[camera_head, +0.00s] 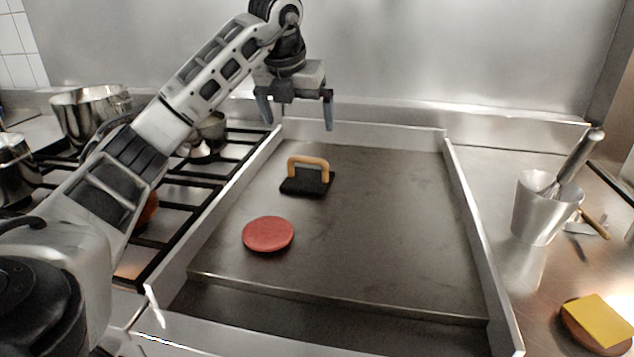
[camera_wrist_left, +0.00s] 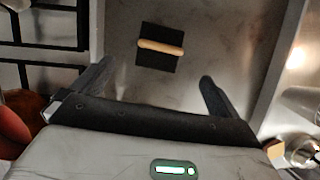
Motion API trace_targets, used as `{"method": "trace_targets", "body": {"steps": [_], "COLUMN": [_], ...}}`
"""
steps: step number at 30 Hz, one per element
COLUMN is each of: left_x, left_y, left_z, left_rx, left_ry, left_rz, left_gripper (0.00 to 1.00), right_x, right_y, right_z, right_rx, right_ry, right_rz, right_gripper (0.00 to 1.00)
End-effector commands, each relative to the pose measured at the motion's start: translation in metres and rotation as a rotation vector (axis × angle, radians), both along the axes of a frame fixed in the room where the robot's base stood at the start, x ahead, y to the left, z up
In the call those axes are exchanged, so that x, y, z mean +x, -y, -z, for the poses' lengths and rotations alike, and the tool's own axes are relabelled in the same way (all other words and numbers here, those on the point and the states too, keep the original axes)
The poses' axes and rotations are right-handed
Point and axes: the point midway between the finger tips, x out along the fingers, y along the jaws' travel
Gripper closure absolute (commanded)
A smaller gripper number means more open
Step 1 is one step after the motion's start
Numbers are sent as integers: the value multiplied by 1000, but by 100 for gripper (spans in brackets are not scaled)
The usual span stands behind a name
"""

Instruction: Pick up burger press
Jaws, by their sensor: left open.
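The burger press (camera_head: 306,182) is a black square plate with an arched tan handle, lying on the griddle near its left back part. It also shows in the left wrist view (camera_wrist_left: 157,58), ahead of the fingers, with its handle running roughly left to right. My left gripper (camera_head: 298,112) is open and empty, held above the back of the griddle, pointing down. In the left wrist view its two fingers (camera_wrist_left: 157,85) are spread wide, and the press lies apart from them, between their lines. My right gripper is in neither view.
A red round patty (camera_head: 268,234) lies on the flat griddle (camera_head: 390,230), which has raised metal side walls. Pots (camera_head: 90,112) stand on the stove at left.

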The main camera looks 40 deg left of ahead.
Motion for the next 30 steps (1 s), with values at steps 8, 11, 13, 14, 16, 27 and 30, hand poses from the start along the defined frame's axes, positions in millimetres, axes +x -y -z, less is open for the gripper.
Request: {"method": "trace_targets", "body": {"steps": [8,11,13,14,16,27,30], "left_x": [20,26,28,29,30,46,47], "left_y": [-8,-10,-11,-12,-12,-14,-15], "left_z": [57,69,75,77,79,123,127], "left_rx": [-1,-2,-2,-1,-1,-2,-1], "left_ry": [-5,-2,-1,-2,0,-1,-1], "left_rz": [2,3,3,1,3,4,4], "left_gripper": [0,0,0,0,0,0,0], "right_x": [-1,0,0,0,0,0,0], "right_y": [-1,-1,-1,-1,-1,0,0], "right_z": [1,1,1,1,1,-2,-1], "right_rx": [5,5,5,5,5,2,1], "right_ry": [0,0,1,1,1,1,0], "right_rz": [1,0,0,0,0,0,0], "right_gripper": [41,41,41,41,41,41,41]}}
